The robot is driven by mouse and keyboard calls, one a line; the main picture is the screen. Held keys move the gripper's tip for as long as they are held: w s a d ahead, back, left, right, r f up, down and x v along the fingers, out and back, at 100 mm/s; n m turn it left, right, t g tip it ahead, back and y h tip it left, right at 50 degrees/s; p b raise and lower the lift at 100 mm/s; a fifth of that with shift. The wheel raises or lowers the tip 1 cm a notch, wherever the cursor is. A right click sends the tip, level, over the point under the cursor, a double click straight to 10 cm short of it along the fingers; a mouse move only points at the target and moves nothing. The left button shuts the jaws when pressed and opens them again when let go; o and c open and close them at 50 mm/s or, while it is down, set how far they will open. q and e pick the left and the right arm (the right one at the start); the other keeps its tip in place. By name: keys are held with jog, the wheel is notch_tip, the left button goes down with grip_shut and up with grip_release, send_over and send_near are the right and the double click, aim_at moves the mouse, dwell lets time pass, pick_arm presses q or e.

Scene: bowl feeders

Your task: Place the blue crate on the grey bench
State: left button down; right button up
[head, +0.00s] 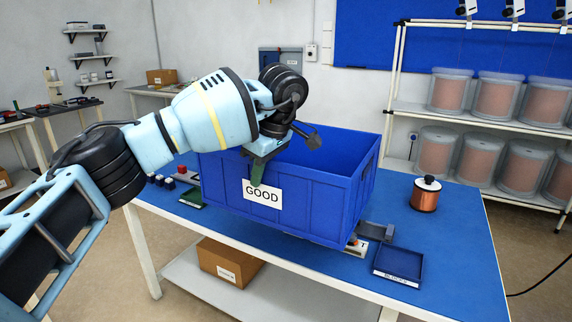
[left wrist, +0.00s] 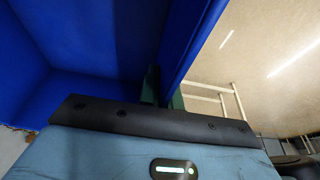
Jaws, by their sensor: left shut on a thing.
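The blue crate (head: 300,205) is open-topped, with a white "GOOD" label on its front wall. It is over the middle of a blue-topped table, its lower front edge by the table's front edge. I cannot tell whether its base touches the tabletop. My left gripper (head: 260,165) is shut on the crate's front wall, above the label, with one green finger outside. In the left wrist view the crate wall (left wrist: 192,45) runs between the fingers (left wrist: 162,92). A grey-topped bench (head: 150,90) stands at the back left. My right gripper is not in view.
The blue table (head: 455,235) also carries a copper spool (head: 426,194), a small dark-blue tray (head: 398,262), a green tray (head: 193,197) and small blocks. A carton (head: 230,262) is on its lower shelf. A spool rack (head: 500,122) stands right. Floor shows between the table and back-left bench.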

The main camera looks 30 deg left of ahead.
aim_at(267, 191)
pick_arm(q)
jog(key=d+m, duration=0.1)
jog(key=s+d+f+m+t, duration=0.1)
jog(key=d+f+m, duration=0.1)
jog(key=shift+s+f+m, duration=0.25)
jog(key=shift+s+m, duration=0.05)
jog(key=shift+s, duration=0.05)
jog(key=s+d+f+m+t+h, duration=0.3)
jog(key=s+d+f+m, duration=0.7)
jog(key=m, duration=0.5)
jog(key=shift+s+d+t, duration=0.3)
jog(key=shift+s+d, duration=0.5)
jog(key=shift+d, duration=0.1)
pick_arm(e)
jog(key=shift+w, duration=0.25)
